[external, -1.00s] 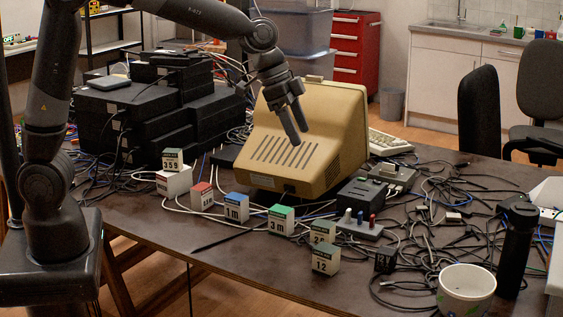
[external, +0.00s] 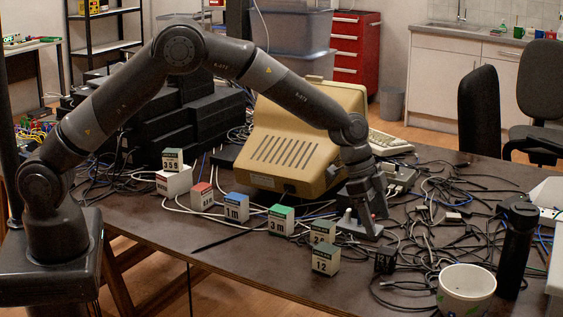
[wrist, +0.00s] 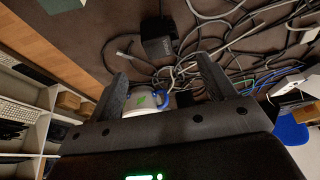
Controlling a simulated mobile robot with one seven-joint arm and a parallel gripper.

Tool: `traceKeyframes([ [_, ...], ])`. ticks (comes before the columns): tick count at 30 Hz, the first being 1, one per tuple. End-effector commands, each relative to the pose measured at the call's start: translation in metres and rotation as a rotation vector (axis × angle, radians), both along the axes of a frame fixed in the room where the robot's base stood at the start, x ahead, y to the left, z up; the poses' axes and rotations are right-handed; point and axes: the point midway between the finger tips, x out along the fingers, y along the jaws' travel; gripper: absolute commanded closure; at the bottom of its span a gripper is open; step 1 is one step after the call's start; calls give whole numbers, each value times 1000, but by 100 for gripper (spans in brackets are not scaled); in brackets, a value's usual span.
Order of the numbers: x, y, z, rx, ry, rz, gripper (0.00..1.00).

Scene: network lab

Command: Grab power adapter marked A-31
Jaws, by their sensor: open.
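A small black block (external: 385,261) with faint pale marks lies near the table's front edge in the external view. A black box with a cable (wrist: 158,46) shows ahead of my fingers in the wrist view and looks like the same thing. I cannot read A-31 on it. My gripper (external: 370,228) is open and empty, pointing down above the table, behind and slightly left of the block. In the wrist view my gripper (wrist: 161,68) has its fingers spread, and the box is beyond the tips, apart from them.
A white cup (external: 466,296) and a black bottle (external: 516,250) stand to the right. Marked blocks, including a green-topped one (external: 281,220), stand to the left. Tangled cables (external: 440,220) cover the right side. A beige monitor (external: 290,150) stands behind.

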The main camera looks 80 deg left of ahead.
Motion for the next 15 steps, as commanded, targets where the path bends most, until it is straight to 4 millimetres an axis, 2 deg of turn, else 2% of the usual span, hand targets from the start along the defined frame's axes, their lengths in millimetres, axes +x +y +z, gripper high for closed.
traceKeyframes([
  [6, 9, -9, -33, 1, 3, -1, 24],
  [15, 16, -14, -55, 0, 2, 1, 24],
])
